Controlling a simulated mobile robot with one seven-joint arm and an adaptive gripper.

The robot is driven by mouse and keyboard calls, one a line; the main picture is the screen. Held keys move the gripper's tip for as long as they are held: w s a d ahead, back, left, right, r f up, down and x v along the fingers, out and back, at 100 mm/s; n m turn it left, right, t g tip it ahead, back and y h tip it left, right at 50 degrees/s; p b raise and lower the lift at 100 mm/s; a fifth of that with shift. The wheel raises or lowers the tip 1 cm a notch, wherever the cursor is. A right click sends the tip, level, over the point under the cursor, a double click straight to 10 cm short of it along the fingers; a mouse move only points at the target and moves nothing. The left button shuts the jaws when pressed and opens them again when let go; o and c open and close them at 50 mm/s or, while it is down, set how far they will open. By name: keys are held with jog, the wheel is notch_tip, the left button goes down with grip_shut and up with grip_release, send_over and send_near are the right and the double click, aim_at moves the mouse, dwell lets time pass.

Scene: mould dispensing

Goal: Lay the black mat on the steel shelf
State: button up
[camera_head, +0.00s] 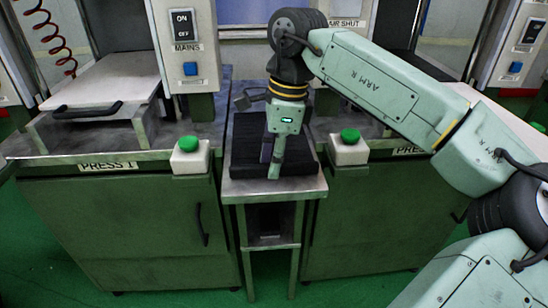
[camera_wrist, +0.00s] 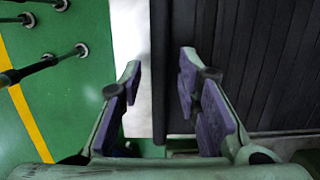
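The black mat (camera_head: 245,150) lies on the steel shelf (camera_head: 298,190) between the two presses. It looks dark and ribbed, and the ribs also show at the right of the wrist view (camera_wrist: 255,70). A bare steel strip of the shelf shows in front of the mat in the head view. My gripper (camera_head: 271,170) points down at the mat's middle front. In the wrist view its purple-padded fingers (camera_wrist: 160,75) are apart, with a dark edge running between them. Whether the pads touch that edge cannot be told. My gripper hides part of the mat.
Press 1 (camera_head: 110,168) stands left of the shelf, with a green button (camera_head: 188,142) on a white box near it. Another green button (camera_head: 350,135) stands close on the right. A pale plate with a black handle (camera_head: 87,111) lies on the left press. Green floor shows in front.

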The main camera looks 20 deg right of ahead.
jog(key=shift+r, duration=0.1)
notch_tip(320, 180, up, 12)
jog(key=d, duration=0.1)
jog(key=shift+s+d+p, duration=0.3)
jog(key=shift+d+p, duration=0.05)
jog(key=shift+p, duration=0.05)
